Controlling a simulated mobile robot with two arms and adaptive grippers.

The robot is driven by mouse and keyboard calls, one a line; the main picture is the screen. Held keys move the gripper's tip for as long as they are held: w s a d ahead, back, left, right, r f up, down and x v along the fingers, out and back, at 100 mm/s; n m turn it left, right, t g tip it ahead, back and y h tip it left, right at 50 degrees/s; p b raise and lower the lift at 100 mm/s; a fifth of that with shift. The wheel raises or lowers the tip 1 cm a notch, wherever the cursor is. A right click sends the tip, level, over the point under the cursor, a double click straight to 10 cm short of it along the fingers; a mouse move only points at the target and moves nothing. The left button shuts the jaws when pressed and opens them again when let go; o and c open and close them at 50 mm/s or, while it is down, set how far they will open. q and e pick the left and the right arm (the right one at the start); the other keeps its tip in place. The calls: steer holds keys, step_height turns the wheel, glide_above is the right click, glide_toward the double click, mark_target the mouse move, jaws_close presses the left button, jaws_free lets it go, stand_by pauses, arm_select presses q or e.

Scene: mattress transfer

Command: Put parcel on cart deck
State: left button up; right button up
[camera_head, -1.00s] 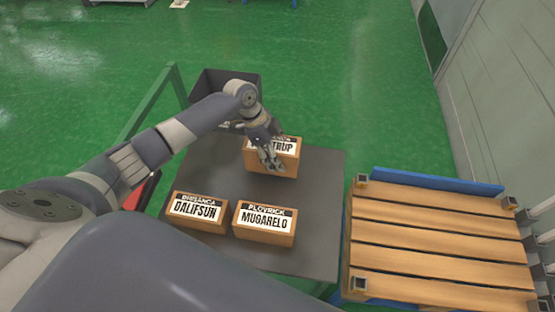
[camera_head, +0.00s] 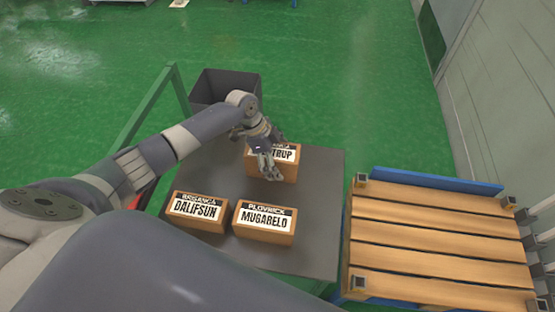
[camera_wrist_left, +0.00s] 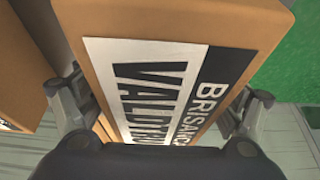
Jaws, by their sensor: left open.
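The parcel labelled BRISANCA VALDITRUP (camera_head: 288,171) is an orange-brown box with a black and white label, at the back of the dark grey table (camera_head: 318,215). My left gripper (camera_head: 268,175) is at its near left side, over part of the label. In the left wrist view the parcel (camera_wrist_left: 225,20) fills the middle, with the open fingers of the left gripper (camera_wrist_left: 158,108) on either side of it. Whether they touch it is unclear. The slatted wooden deck (camera_head: 440,231) with blue edges stands to the right. My right gripper is out of view.
Two more labelled parcels, DALIFSUN (camera_head: 196,226) and MUGARELO (camera_head: 262,236), sit at the table's front. A dark open bin (camera_head: 225,85) stands behind. A green frame (camera_head: 145,115) rises at left. The wooden deck looks clear, with short metal posts at its corners.

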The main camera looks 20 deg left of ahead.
arm_select(q)
steer(key=shift+r, duration=0.1)
steer(key=v, duration=1.2)
steer(key=shift+s, duration=0.1)
